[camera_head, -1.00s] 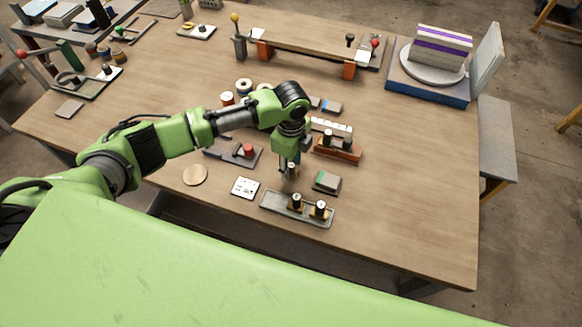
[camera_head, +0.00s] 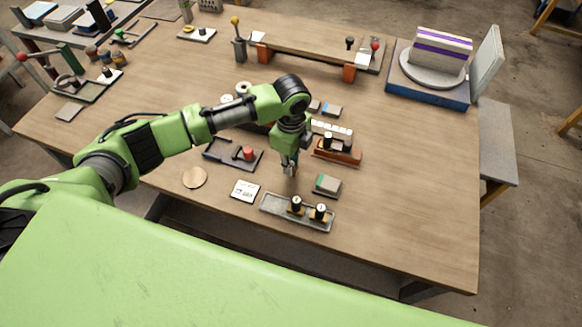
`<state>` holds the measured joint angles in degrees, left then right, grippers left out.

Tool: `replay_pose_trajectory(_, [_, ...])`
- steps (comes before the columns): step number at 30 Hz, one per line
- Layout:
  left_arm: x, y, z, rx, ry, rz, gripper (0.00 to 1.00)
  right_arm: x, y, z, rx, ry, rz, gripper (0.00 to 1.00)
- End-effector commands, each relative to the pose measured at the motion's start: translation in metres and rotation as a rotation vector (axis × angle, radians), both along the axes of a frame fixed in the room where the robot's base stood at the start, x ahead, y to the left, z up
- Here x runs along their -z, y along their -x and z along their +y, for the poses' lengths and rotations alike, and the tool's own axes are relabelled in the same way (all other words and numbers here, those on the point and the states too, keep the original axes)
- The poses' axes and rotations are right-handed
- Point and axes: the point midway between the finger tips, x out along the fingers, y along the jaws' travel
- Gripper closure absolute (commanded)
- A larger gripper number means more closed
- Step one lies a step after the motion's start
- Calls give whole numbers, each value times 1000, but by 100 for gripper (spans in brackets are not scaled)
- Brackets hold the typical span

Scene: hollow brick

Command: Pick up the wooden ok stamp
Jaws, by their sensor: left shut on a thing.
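My left gripper (camera_head: 290,170) points down above the front middle of the table, between the ink pad and the white card. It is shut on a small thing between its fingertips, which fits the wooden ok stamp. The fingers hide most of it, and its lettering cannot be read. Two other stamps with dark knobs, one on the left (camera_head: 296,204) and one on the right (camera_head: 320,212), stand in a grey tray (camera_head: 270,204) in front of the gripper. My right gripper is not in view.
A green and grey ink pad (camera_head: 328,185) lies right of the gripper, and a white card (camera_head: 245,190) lies left. A reddish-brown stamp rack (camera_head: 340,156) stands behind on the right. A round wooden disc (camera_head: 194,178) lies further left. The table's right front (camera_head: 420,220) is clear.

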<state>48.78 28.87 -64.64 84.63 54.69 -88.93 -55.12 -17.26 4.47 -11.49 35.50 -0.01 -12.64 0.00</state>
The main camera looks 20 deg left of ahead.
Motion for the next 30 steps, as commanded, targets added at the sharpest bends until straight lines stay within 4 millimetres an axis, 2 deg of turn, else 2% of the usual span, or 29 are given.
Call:
replay_pose_trajectory(1, [-10, -2, 0, 2, 2, -6, 100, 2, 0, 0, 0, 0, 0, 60])
replay_pose_trajectory(5, [-28, 17, 0, 5, 2, -6, 100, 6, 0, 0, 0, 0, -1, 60])
replay_pose_trajectory(11, [-69, 56, -1, 7, 1, -5, 100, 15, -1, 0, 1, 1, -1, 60])
replay_pose_trajectory(15, [-82, 87, -2, 6, 2, -4, 100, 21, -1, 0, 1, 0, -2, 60])
replay_pose_trajectory(21, [-97, 120, -3, 4, 1, -3, 100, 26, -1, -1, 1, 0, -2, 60])
replay_pose_trajectory(24, [-102, 131, -3, 3, 1, -2, 100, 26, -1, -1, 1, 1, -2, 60])
replay_pose_trajectory(30, [-107, 140, -3, 1, 0, -1, 100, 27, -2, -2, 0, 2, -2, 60])
